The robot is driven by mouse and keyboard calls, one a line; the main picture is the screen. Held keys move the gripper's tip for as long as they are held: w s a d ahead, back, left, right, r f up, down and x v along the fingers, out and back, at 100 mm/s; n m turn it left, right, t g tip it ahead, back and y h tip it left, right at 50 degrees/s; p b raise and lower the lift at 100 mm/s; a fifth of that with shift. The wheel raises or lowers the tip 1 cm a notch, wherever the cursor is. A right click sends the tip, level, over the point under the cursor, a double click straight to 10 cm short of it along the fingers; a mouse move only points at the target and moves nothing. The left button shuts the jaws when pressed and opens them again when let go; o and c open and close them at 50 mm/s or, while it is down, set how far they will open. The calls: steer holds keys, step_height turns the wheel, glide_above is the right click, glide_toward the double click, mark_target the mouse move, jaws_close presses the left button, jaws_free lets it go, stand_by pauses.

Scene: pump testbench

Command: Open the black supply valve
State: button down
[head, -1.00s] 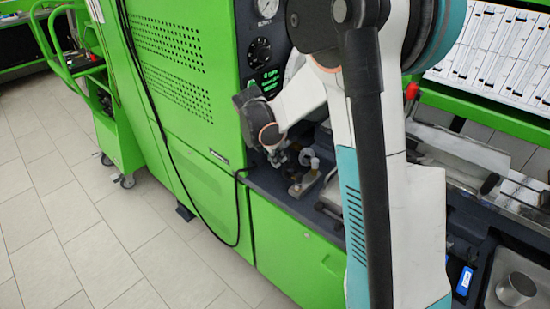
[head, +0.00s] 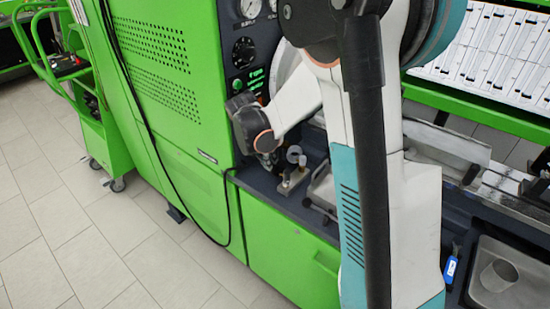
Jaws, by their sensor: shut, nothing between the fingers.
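A round black knob or dial (head: 244,51) with light markings sits on the dark control panel of the green testbench. I cannot tell whether it is the black supply valve, and no valve handle shows clearly. My gripper (head: 268,159) is shut and empty. It points down in front of the panel, below the knob and above the dark bench ledge. My own wrist hides much of it and the lower panel behind it. I cannot tell whether it touches anything.
Small metal fittings (head: 293,172) stand on the ledge right of my gripper. A black cable (head: 153,135) hangs down the green cabinet (head: 180,115). A sink-like tray (head: 473,290) with a metal cylinder (head: 498,275) is at lower right.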

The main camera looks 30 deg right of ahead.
steer(key=s+a+r+m+t+y+p, duration=0.1)
steer(key=s+a+r+m, duration=0.25)
steer(key=r, duration=0.25)
steer(key=s+a+r+m+t+p, duration=0.1)
steer(key=s+a+r+m, duration=0.15)
steer(key=s+r, duration=0.2)
steer(key=s+a+r+m+y+p, duration=0.1)
steer(key=s+a+r+m+p, duration=0.1)
steer(key=s+r+m, duration=0.3)
steer(key=s+a+r+m+t+y, duration=0.2)
steer(key=s+a+m, duration=0.3)
steer(key=s+m, duration=0.5)
steer(key=shift+s+r+m+t, duration=0.3)
steer(key=shift+m+t, duration=0.2)
steer(key=shift+t, duration=0.3)
stand_by(1.0)
